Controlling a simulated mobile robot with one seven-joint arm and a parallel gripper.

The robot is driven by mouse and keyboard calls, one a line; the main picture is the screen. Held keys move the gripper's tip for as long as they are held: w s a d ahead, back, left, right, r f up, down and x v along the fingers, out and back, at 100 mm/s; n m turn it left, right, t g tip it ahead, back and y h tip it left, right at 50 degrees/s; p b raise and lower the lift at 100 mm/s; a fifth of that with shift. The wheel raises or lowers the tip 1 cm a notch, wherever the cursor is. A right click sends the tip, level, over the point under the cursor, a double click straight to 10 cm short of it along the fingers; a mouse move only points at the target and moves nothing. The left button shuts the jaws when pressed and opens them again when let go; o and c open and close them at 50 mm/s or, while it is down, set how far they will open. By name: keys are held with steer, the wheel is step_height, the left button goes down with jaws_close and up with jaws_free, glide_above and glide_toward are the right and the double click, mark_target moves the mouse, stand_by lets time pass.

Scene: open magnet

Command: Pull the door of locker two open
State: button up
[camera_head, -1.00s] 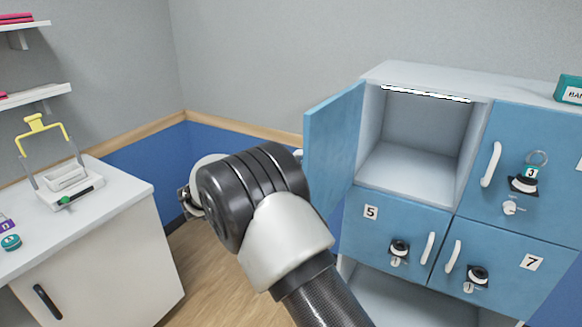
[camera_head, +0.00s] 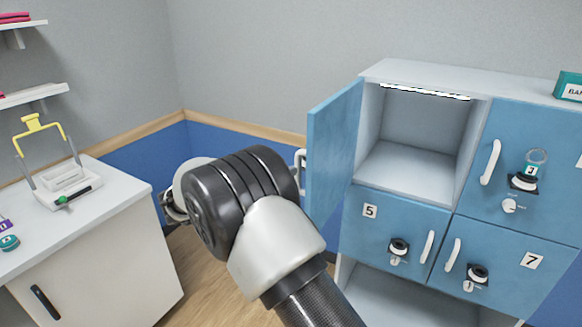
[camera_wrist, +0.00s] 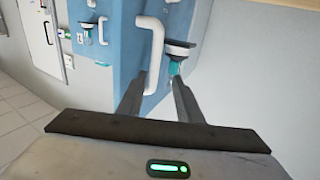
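A blue locker door (camera_head: 334,150) at the upper left of the locker block stands swung open to the left, and its compartment (camera_head: 408,170) shows empty. No number is visible on this door. Its white handle (camera_head: 300,160) shows partly at the door's left edge, behind my arm. In the wrist view the white handle (camera_wrist: 155,50) stands ahead, its lower end between the two fingertips. My gripper (camera_wrist: 160,80) is open, with a gap beside the handle. In the head view my gripper is mostly hidden behind my wrist.
Closed doors five (camera_head: 385,225) and seven (camera_head: 510,265) lie below, and another closed door (camera_head: 530,160) with a teal-tagged key stands right. A white cabinet (camera_head: 100,250) with a yellow-handled carrier (camera_head: 55,165) stands left. Floor shows between cabinet and lockers.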

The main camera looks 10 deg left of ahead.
steer(key=b+v, duration=0.1)
steer(key=v, duration=1.2)
steer(key=w+d+r+n+t+y, duration=0.25)
steer(key=w+r+y, duration=0.35)
steer(key=r, duration=0.4)
steer(key=w+d+r+n+t+y, duration=0.2)
steer(key=w+d+r+t+y, duration=0.2)
steer(key=w+r, duration=0.5)
steer(key=s+d+r+n+y, duration=0.3)
steer(key=s+d+r+y, duration=0.1)
steer(key=r+y, duration=0.15)
steer(key=s+d+f+g, duration=0.4)
steer(key=s+d+f, duration=0.3)
steer(key=s, duration=0.4)
steer(key=s+d+f+n+g+h, duration=0.1)
steer(key=s+d+f+g, duration=0.3)
steer(key=s+d+f, duration=0.3)
steer(key=s+d+f+n+g+h, duration=0.1)
steer(key=s+d+f+g, duration=0.4)
steer(key=s+d, duration=0.5)
steer(key=s+f, duration=0.2)
steer(key=s, duration=0.5)
steer(key=shift+s+d, duration=0.25)
steer(key=shift+d, duration=0.05)
